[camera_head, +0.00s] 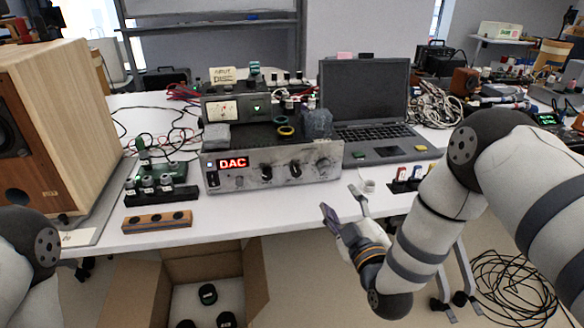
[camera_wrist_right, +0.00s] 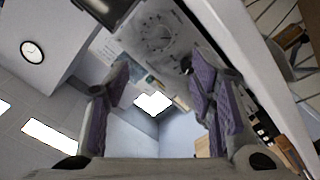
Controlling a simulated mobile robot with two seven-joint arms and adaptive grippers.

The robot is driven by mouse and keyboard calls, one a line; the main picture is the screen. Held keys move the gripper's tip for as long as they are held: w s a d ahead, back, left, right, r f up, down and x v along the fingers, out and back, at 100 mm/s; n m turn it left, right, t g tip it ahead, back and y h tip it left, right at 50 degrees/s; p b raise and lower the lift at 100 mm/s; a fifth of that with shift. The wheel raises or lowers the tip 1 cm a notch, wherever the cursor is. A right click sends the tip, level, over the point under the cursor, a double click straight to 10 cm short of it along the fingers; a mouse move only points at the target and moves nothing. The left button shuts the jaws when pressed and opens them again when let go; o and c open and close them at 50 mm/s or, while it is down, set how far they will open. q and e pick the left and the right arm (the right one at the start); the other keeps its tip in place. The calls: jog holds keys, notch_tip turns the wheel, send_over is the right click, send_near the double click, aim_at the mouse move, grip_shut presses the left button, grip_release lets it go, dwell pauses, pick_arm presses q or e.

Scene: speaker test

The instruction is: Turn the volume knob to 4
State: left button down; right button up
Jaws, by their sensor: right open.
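The grey amplifier box (camera_head: 220,183) with a red lit "DAC" display (camera_head: 233,163) stands on the white table. Its front has two dark knobs (camera_head: 266,172) (camera_head: 295,170) and a paler round knob (camera_head: 323,165) at the right end. In the right wrist view a large pale knob (camera_wrist_right: 155,36) with marks around it shows above and between the fingers; its setting is too small to read. My right gripper (camera_head: 342,204) is open and empty, in front of the table edge, below and right of the box, apart from the knobs. My left gripper is out of view.
An open laptop (camera_head: 362,95) stands right of the box, and a wooden speaker (camera_head: 75,110) at the left. A wooden block with holes (camera_head: 157,221) lies near the front edge. An open cardboard box (camera_head: 245,290) is below. Small switches (camera_head: 403,175) sit right of the gripper.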

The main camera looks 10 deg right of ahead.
aim_at(326, 170)
jog(key=w+b, duration=0.1)
jog(key=w, duration=0.4)
jog(key=w+b, duration=0.1)
jog(key=w, duration=0.4)
jog(key=shift+a+f, duration=0.1)
jog(key=shift+f, duration=0.1)
jog(key=shift+w+r, duration=0.25)
jog(key=shift+w, duration=0.45)
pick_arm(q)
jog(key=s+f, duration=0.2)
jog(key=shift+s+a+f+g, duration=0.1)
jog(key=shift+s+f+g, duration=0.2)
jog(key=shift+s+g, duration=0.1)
pick_arm(e)
jog(key=c, duration=1.1)
